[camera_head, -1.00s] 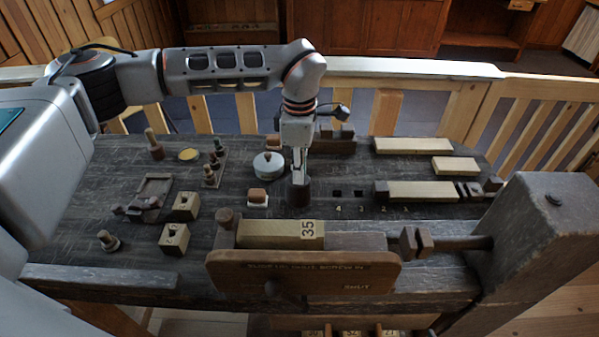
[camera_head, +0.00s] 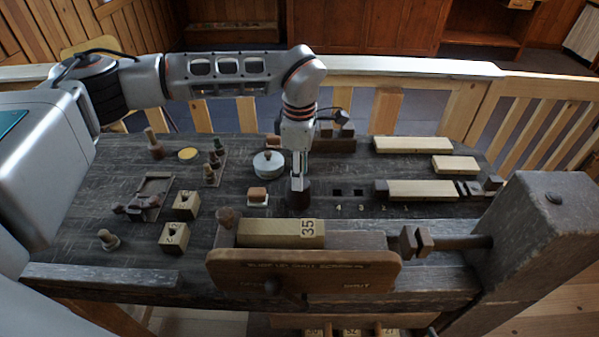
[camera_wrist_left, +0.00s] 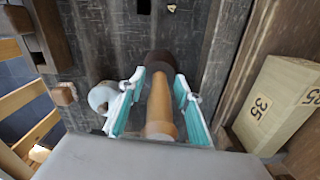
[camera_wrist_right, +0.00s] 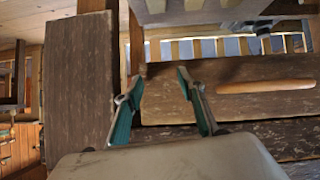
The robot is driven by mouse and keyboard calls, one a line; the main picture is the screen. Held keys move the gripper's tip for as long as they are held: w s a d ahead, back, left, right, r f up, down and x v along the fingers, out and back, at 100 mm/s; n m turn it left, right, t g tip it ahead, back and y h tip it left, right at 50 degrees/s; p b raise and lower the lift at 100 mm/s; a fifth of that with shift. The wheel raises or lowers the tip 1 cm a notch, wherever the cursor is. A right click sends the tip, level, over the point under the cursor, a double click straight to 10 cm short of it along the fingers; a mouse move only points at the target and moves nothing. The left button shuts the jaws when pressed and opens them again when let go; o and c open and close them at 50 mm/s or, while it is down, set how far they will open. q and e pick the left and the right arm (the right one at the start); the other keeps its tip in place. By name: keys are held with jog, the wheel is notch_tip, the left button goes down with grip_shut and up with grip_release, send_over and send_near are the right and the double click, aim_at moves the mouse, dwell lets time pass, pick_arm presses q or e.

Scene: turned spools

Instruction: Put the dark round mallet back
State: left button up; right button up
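The dark round mallet (camera_head: 298,197) stands upright on the bench, with its dark head down. In the left wrist view its light wooden handle (camera_wrist_left: 160,105) points up toward my palm, and the dark head (camera_wrist_left: 160,62) is at the far end. My left gripper (camera_head: 299,182) points down over it; in the left wrist view its fingers (camera_wrist_left: 160,76) stand on both sides of the handle with gaps showing, so it is open. My right gripper (camera_wrist_right: 158,72) is open and empty in the right wrist view, and is outside the head view.
Square numbered holes (camera_head: 358,192) lie right of the mallet. A round pale lidded pot (camera_head: 268,164) and a small block (camera_head: 257,196) stand to its left. A vise with a block marked 35 (camera_head: 282,233) is in front. Pale bars (camera_head: 425,146) lie at back right.

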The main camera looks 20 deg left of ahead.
pick_arm(q)
notch_tip(320, 180, up, 12)
jog(key=shift+f+b, duration=0.1)
jog(key=shift+b, duration=0.35)
